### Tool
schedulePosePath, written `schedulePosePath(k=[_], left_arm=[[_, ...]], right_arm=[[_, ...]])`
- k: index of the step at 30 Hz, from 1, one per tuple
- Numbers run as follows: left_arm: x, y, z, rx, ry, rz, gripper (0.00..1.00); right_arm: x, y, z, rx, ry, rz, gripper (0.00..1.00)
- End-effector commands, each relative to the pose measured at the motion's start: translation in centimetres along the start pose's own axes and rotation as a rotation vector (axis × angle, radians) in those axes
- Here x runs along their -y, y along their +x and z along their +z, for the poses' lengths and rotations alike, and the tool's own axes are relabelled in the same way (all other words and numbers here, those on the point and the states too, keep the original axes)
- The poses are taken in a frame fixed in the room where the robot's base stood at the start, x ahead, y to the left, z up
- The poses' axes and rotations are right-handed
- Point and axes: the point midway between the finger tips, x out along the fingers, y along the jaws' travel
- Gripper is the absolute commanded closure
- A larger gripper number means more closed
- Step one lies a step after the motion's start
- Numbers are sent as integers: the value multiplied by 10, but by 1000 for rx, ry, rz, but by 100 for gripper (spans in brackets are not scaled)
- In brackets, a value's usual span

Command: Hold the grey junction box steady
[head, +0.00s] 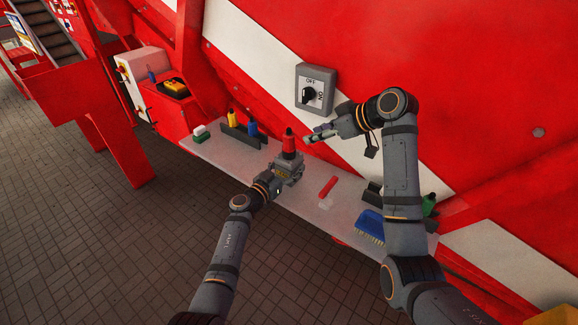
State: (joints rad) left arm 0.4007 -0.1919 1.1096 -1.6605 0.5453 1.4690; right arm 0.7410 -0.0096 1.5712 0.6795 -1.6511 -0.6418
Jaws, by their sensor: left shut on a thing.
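The grey junction box (291,160) is at the middle of the grey shelf, with a red plug-like piece (289,142) upright on its top. My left gripper (279,177) is shut on the box from the near left side and hides part of it. My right gripper (318,133) is in the air to the right of the red piece, apart from it, with its fingers pointing left. It seems to hold nothing, but its finger gap is too small to judge.
A grey ON/OFF switch box (315,88) is on the red wall behind. Yellow (232,118) and blue (252,128) pieces stand in dark holders on the shelf (215,146). A red-handled tool (328,187) and a blue brush (370,224) lie to the right.

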Motion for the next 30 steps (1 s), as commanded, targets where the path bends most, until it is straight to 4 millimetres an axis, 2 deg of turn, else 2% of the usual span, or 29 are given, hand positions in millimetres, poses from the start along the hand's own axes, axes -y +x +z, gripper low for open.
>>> schedulePosePath(k=[10,11,16,26,30], left_arm=[[0,0,0,0,0,0,86],[0,0,0,0,0,0,31],[0,0,0,0,0,0,8],[0,-1,0,0,0,0,8],[1,-14,1,0,0,-2,8]], right_arm=[[0,0,0,0,0,0,62],[0,0,0,0,0,0,62],[0,0,0,0,0,0,62],[0,0,0,0,0,0,62],[0,0,0,0,0,0,62]])
